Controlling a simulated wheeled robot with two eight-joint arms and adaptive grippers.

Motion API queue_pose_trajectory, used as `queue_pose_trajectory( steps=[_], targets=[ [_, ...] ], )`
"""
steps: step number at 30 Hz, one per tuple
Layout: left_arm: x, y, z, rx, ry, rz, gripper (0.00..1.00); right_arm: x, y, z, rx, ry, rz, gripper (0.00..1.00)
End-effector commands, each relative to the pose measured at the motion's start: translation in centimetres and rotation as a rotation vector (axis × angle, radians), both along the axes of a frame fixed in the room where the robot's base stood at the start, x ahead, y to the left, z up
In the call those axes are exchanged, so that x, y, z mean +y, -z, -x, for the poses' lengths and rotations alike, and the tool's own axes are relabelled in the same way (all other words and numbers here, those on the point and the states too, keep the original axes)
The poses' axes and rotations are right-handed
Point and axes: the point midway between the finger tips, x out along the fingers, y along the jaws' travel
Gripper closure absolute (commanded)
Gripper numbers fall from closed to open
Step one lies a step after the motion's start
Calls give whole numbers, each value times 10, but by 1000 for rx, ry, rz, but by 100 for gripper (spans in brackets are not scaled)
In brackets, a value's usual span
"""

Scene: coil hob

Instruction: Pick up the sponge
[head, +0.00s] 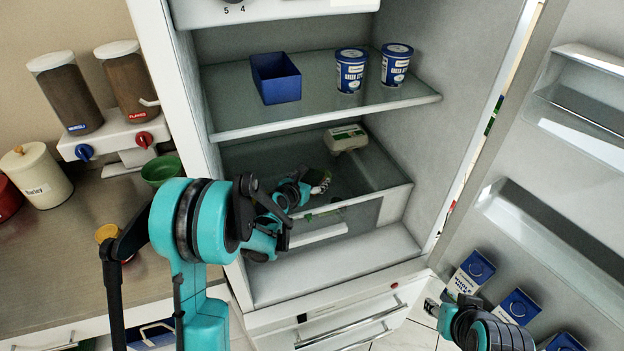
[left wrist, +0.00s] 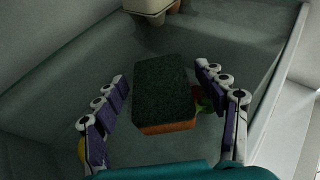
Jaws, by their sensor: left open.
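The sponge (left wrist: 163,92), dark green on top with an orange underside, lies in the middle of the left wrist view on the lower glass shelf of the fridge. My left gripper (left wrist: 161,76) is open, with one finger on each side of the sponge and gaps between them. In the head view my left gripper (head: 319,184) is inside the fridge above that shelf, and it and the arm mostly hide the sponge. My right gripper (head: 434,308) shows only in part at the lower right, by the fridge door; its jaw opening is unclear.
An egg carton (head: 345,138) sits behind the sponge on the lower shelf (head: 375,187). The upper shelf (head: 325,120) above holds a blue box (head: 276,78) and two blue tubs (head: 350,72). The open door (head: 560,190) with cartons stands at right. A green bowl (head: 161,170) is on the counter.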

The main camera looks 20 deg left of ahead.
Motion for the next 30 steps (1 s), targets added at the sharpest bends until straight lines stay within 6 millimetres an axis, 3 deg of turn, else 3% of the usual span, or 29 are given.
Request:
queue_pose_trajectory(
  steps=[8,12,15,30],
  targets=[
    [1,-4,4,0,-1,1,24,0,-3,0,0,0,0,60],
    [7,-33,42,1,-4,1,24,0,-26,0,0,0,0,60],
    [7,-36,53,0,-1,0,24,0,-28,0,0,0,0,60],
    [1,0,4,1,1,0,24,0,-2,0,0,0,0,60]
  ],
)
